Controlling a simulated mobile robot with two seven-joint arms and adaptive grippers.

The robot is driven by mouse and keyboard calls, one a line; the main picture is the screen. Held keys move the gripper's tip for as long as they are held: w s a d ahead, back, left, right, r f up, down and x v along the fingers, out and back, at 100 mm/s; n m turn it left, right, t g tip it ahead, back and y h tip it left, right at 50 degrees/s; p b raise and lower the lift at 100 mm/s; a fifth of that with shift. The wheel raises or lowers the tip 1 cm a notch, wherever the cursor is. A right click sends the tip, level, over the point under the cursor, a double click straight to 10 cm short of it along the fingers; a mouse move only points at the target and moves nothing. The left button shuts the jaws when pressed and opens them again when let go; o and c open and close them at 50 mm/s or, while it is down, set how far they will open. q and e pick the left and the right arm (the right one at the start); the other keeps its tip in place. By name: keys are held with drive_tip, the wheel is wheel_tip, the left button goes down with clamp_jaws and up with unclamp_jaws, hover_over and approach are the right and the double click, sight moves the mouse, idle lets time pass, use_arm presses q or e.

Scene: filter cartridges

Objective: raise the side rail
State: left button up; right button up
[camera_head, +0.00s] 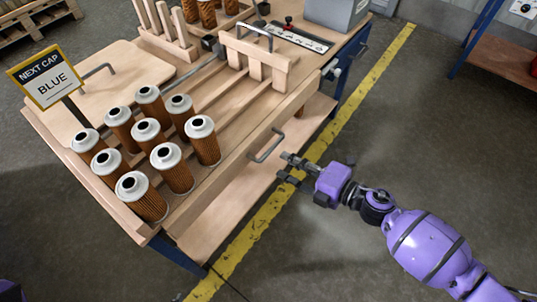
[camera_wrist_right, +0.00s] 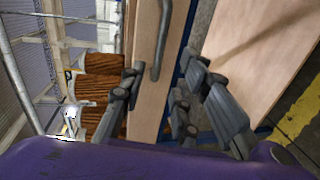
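The side rail (camera_head: 235,155) is a long pale wooden board along the workbench's right edge, with a dark bar handle (camera_head: 267,147) on its outer face. The rail (camera_wrist_right: 144,60) and handle (camera_wrist_right: 160,40) also show in the wrist view. My right gripper (camera_head: 291,168) is open and empty, just right of the handle in the head view and apart from it. In the wrist view its fingers (camera_wrist_right: 158,88) are spread, with the handle beyond the tips. My left gripper is not in view.
Several brown filter cartridges with white caps (camera_head: 147,130) stand on the bench beside the rail. A sign (camera_head: 46,77) reads "NEXT CAP BLUE". A wooden rack (camera_head: 255,55) stands farther back. A lower shelf (camera_head: 225,210) juts out below the rail. The floor to the right is clear.

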sight(269, 151)
drive_tip(key=shift+n, duration=0.3)
drive_tip(key=x, duration=0.8)
drive_tip(key=shift+w+a+r, duration=0.1)
drive_tip(key=shift+w+r, duration=0.05)
clamp_jaws()
